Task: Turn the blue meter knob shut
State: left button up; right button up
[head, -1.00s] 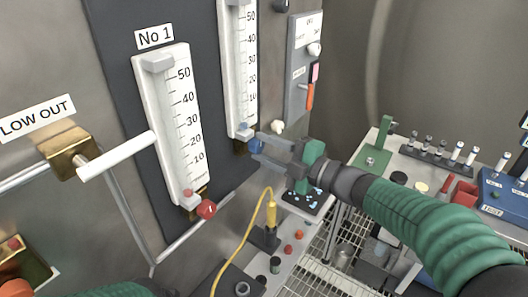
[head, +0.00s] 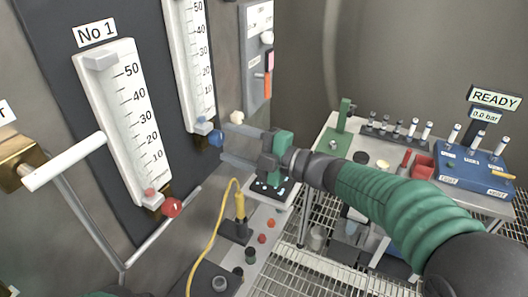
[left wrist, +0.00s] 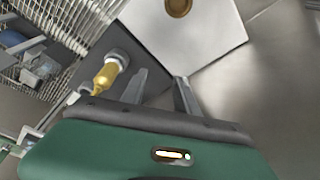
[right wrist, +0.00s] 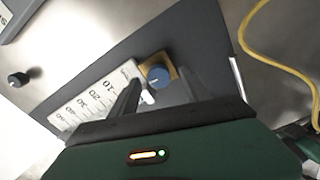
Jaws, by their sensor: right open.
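The blue meter knob (head: 216,138) sits at the foot of the second meter (head: 190,70), on the dark panel. In the right wrist view the round blue knob (right wrist: 159,76) shows on a brass block, with a light line on its face. My right gripper (head: 229,145) is open and empty, its fingertips just right of the knob. In the right wrist view its two fingers (right wrist: 156,82) stand apart with the knob ahead of the gap, not clasped. My left gripper (left wrist: 160,75) is open and empty in the left wrist view.
The No 1 meter (head: 122,120) with a red knob (head: 172,207) is at left. A white lever (head: 65,162) sticks out beside it. A yellow cable (head: 222,205) stands below my right gripper. A bench with a blue box (head: 474,170) and vials is at right.

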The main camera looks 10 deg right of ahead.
pick_arm(q)
jog(key=shift+d+f+b, duration=0.1)
jog(key=shift+f+b, duration=0.25)
pick_arm(e)
jog(key=v, duration=1.5)
jog(key=shift+d, duration=0.15)
